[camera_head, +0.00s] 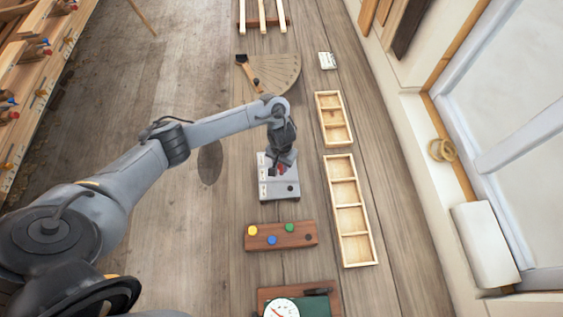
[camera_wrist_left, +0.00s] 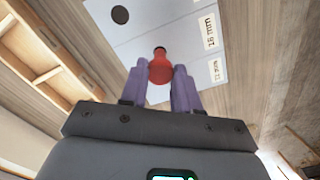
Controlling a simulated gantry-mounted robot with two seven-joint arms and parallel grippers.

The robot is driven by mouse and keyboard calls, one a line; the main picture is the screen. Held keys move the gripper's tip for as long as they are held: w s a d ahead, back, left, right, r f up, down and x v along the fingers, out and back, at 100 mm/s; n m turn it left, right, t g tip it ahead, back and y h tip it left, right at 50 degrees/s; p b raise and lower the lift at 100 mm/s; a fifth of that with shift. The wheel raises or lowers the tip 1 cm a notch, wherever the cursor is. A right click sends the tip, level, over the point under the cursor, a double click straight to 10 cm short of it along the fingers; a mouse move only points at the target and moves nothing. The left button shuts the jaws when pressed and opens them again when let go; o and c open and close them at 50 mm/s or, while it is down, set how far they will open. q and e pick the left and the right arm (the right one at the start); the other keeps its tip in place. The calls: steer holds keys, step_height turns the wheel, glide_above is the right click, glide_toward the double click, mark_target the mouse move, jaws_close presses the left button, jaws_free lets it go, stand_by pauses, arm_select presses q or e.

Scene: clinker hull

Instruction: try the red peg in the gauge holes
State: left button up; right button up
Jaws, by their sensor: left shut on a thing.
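My left gripper (camera_head: 281,168) is over the gauge block, pointing down. In the left wrist view its two purple fingers (camera_wrist_left: 160,88) are shut on the red peg (camera_wrist_left: 160,70), one on each side. The red peg also shows as a small red spot in the head view (camera_head: 282,172). The pale grey gauge block (camera_head: 270,194) has printed size labels and dark round holes; one open hole (camera_wrist_left: 120,15) is clear of the peg. A dark spot shows at the peg's far end; I cannot tell whether the peg is in that hole or above it. My right gripper is not in view.
A brown peg board (camera_head: 262,242) with yellow, blue and green pegs and an empty hole lies nearer. Two divided wooden trays (camera_head: 347,220) (camera_head: 333,119) stand to the right. A dial gauge (camera_head: 281,308) is at the bottom, a protractor board (camera_head: 280,72) beyond.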

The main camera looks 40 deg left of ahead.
arm_select(q)
steer(key=shift+f, duration=0.2)
stand_by(0.6)
steer(key=shift+f+b, duration=0.45)
steer(key=shift+f, duration=0.5)
stand_by(0.4)
steer(key=shift+r, duration=0.1)
steer(key=shift+r+p, duration=1.9)
steer(key=shift+p, duration=0.6)
steer(key=shift+r+p, duration=0.6)
steer(key=shift+p, duration=0.25)
